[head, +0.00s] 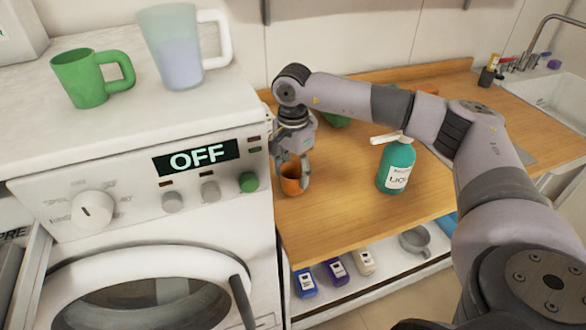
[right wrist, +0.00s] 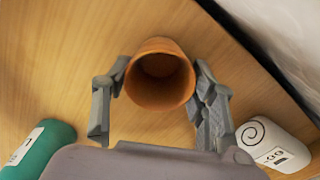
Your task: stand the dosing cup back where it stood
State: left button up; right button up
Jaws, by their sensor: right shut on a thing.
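An orange-brown cup (head: 292,186), which I take to be the dosing cup, is upright at the left end of the wooden counter, close beside the washing machine. My right gripper (head: 293,170) comes down on it from above and is shut on it. In the right wrist view the cup (right wrist: 160,78) sits between the two fingers (right wrist: 162,72), its open mouth towards the camera. I cannot tell whether its base touches the counter. My left gripper is not in view.
A teal bottle (head: 397,167) stands on the counter (head: 340,215) to the right. A white container (right wrist: 275,146) is near the right finger in the wrist view. A green mug (head: 85,80) and clear jug (head: 175,55) stand on the washer. Counter between cup and bottle is clear.

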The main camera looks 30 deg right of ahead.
jog(key=o, duration=0.6)
jog(key=shift+f, duration=0.15)
jog(key=shift+c, duration=0.2)
jog(key=o, duration=0.5)
